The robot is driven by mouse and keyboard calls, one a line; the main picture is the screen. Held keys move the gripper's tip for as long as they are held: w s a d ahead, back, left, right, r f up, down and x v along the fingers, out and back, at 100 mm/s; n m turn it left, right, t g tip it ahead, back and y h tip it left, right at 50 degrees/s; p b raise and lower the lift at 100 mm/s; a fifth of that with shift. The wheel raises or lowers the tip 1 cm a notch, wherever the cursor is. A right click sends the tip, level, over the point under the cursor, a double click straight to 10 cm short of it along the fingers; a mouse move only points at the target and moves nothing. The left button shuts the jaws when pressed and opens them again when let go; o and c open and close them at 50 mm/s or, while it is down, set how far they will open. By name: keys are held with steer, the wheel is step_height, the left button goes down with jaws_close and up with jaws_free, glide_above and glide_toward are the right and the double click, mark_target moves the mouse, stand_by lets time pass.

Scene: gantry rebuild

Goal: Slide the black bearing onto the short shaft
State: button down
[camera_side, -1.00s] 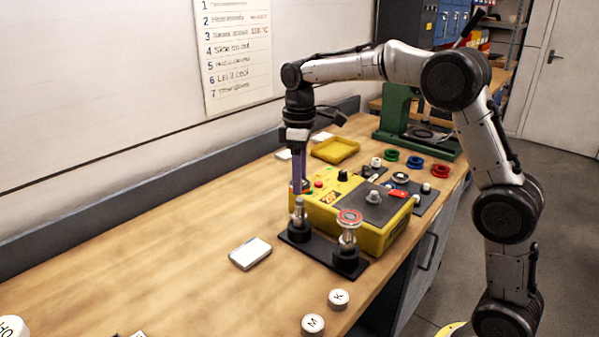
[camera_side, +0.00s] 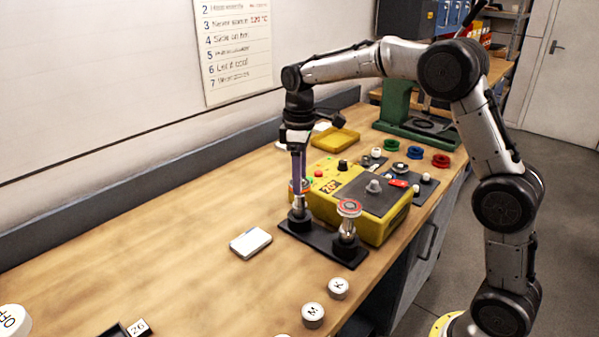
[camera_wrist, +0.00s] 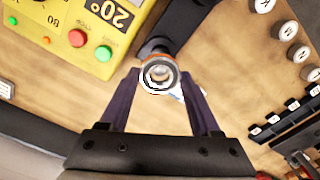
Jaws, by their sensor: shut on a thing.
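My gripper (camera_side: 298,180) points straight down, with its purple fingers shut on a ring-shaped bearing (camera_wrist: 158,75). In the wrist view its face shows black and white rings with an orange edge. The short shaft (camera_side: 298,204) stands upright on the left end of a dark base plate, directly below the bearing. A grey round shape, perhaps the shaft's end, shows inside the ring in the wrist view. I cannot tell how far the ring is around the shaft. A second shaft (camera_side: 347,228) on the right carries a red-faced ring (camera_side: 349,208).
A yellow control box (camera_side: 370,228) stands close behind the shafts. Green, blue and red rings (camera_side: 441,161) lie beyond it, near a green press (camera_side: 395,103). A yellow tray (camera_side: 335,140) is behind. A white block (camera_side: 250,242) lies left; the bench further left is largely clear.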

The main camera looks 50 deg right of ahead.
steer(key=shift+f, duration=0.75)
jaws_free()
stand_by(0.4)
steer(key=shift+r, duration=6.9)
